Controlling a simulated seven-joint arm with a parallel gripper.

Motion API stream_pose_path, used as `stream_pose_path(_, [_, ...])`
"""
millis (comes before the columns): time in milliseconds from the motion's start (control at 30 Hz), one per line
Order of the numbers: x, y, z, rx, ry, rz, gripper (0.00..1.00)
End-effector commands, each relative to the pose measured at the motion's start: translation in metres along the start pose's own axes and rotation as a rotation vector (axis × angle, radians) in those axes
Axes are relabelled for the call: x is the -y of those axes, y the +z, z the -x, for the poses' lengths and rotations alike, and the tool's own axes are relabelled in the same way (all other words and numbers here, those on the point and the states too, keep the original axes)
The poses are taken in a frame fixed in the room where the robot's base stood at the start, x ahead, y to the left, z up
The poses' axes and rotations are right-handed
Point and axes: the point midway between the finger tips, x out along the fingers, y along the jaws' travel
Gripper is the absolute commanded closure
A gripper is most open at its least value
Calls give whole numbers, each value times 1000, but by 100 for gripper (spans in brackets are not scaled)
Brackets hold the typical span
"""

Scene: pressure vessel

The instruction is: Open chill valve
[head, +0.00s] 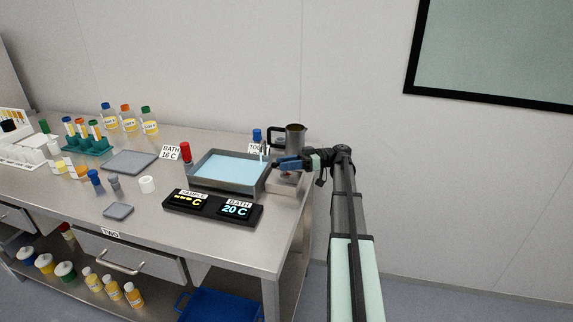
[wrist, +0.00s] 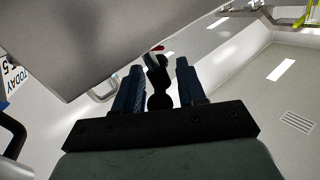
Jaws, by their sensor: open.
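My gripper (head: 278,164) is at the right end of the metal bath tray (head: 196,178), beside the steel jug. In the wrist view its two dark blue fingers (wrist: 158,85) stand apart. A black rounded part (wrist: 158,78) shows between them, with a small red piece (wrist: 157,48) near its top; I cannot tell whether the fingers touch it. No part is clearly marked as the chill valve. A red-topped part (head: 185,150) stands at the tray's back left, and a blue-topped part (head: 257,135) stands behind its right side. My gripper hides part of the tray's right end.
A steel jug (head: 296,138) with a black handle stands behind my gripper. A black display (head: 213,206) reading BATH 20 C lies in front of the tray. Bottles, racks and small jars fill the bench's left. Free floor lies right of the bench (head: 240,252).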

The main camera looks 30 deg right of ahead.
Motion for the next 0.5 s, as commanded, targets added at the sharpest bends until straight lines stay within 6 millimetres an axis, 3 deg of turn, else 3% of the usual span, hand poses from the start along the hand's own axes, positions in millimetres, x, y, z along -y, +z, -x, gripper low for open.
stream_pose_path(167, [2, -12, 0, 1, 0, 2, 60])
stream_pose_path(500, [12, -64, 0, 1, 0, 3, 60])
